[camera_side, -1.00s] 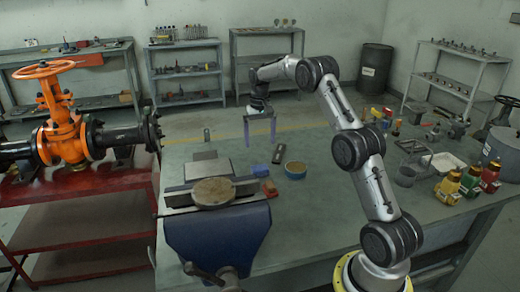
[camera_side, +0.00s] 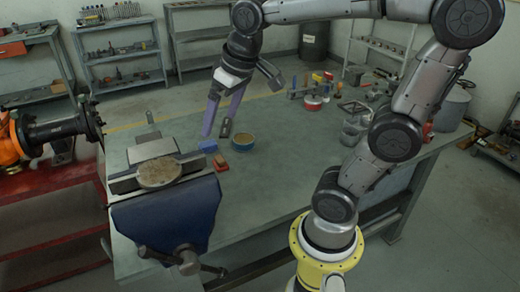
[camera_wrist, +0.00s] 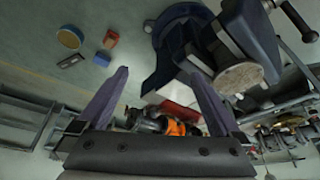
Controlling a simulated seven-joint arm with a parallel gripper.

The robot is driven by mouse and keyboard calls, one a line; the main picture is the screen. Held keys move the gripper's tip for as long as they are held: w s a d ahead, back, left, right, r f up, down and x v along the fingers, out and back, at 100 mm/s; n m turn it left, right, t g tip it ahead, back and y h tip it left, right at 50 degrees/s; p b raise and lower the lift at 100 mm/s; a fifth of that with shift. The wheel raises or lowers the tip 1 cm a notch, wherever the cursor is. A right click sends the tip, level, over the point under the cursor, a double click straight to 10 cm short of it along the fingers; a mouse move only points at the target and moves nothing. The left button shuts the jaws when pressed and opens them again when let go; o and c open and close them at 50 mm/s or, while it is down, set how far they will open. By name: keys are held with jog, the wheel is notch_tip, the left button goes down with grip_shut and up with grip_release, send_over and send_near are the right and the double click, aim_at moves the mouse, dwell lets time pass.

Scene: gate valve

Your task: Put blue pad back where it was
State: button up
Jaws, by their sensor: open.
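The small blue pad (camera_side: 208,145) lies on the bench behind the vise, beside a small red block (camera_side: 220,163). The blue pad also shows in the wrist view (camera_wrist: 102,59), left of and beyond the left finger, with the red block (camera_wrist: 110,40) just above it. My gripper (camera_side: 217,128) is open with nothing between its purple fingers. In the side view its tips overlap the area just behind the pad. In the wrist view my gripper (camera_wrist: 156,73) is clear of the pad, apart from it; its exact height is hard to tell.
The blue vise (camera_side: 165,210) with a round disc (camera_side: 158,173) on top stands at the bench's front left. A round tin (camera_side: 244,142) and a dark block (camera_side: 225,127) lie near the pad.

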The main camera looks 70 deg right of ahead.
jog(key=s+a+f+n+t, duration=0.1)
jog(key=s+a+f, duration=0.3)
jog(key=s, duration=0.5)
jog(key=shift+s+n+y, duration=0.3)
jog(key=shift+s+n, duration=0.1)
jog(key=shift+n, duration=0.2)
jog(key=shift+f, duration=0.1)
